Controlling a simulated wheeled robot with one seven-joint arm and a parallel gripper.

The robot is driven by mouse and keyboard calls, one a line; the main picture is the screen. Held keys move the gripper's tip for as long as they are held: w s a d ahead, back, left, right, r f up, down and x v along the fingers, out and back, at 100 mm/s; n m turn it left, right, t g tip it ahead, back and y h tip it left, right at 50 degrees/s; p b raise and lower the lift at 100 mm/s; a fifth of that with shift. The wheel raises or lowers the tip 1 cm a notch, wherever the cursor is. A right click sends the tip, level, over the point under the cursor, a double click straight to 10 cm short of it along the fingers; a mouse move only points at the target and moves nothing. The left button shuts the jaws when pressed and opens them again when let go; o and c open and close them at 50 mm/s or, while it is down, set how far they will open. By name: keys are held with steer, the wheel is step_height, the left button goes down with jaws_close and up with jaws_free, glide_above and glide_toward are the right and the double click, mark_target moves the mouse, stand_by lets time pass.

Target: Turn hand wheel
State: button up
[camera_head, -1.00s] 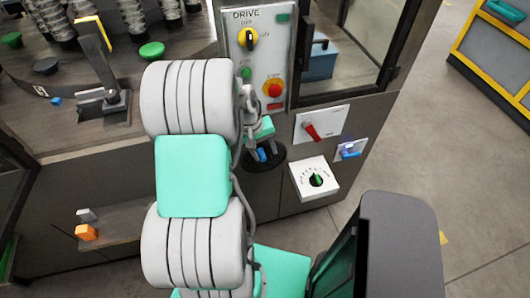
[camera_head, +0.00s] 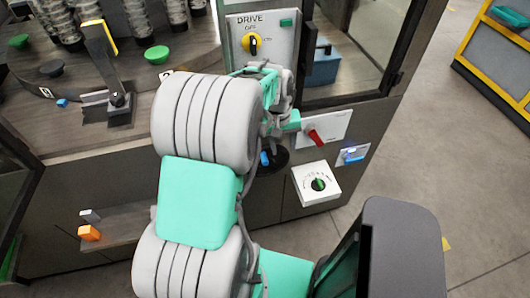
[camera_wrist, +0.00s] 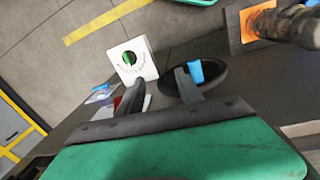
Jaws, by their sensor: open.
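The hand wheel (camera_head: 280,157) is a dark round disc with a blue handle, low on the front of the machine. My arm partly covers it in the head view. The wrist view shows the hand wheel (camera_wrist: 213,82) beyond my fingers, with its blue handle (camera_wrist: 196,70) upright near the right fingertip. My gripper (camera_wrist: 160,84) is open and nothing shows between its fingers. The right finger overlaps the wheel in the picture; whether it touches cannot be told. In the head view my wrist is above the wheel and the fingers are hidden.
A white box with a green dial (camera_head: 318,184), a red lever switch (camera_head: 316,137) and a blue connector (camera_head: 352,154) sit right of the wheel. Above is the DRIVE panel (camera_head: 262,22) with a yellow rotary switch (camera_head: 251,43). An orange block (camera_head: 89,233) lies on a shelf at left.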

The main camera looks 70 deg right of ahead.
steer(key=n+t, duration=0.2)
glide_above(265, 159)
steer(key=shift+r+y, duration=0.25)
steer(key=shift+y, duration=0.15)
steer(key=shift+f, duration=0.35)
step_height(265, 159, down, 7)
steer(key=shift+p, duration=0.7)
jaws_close()
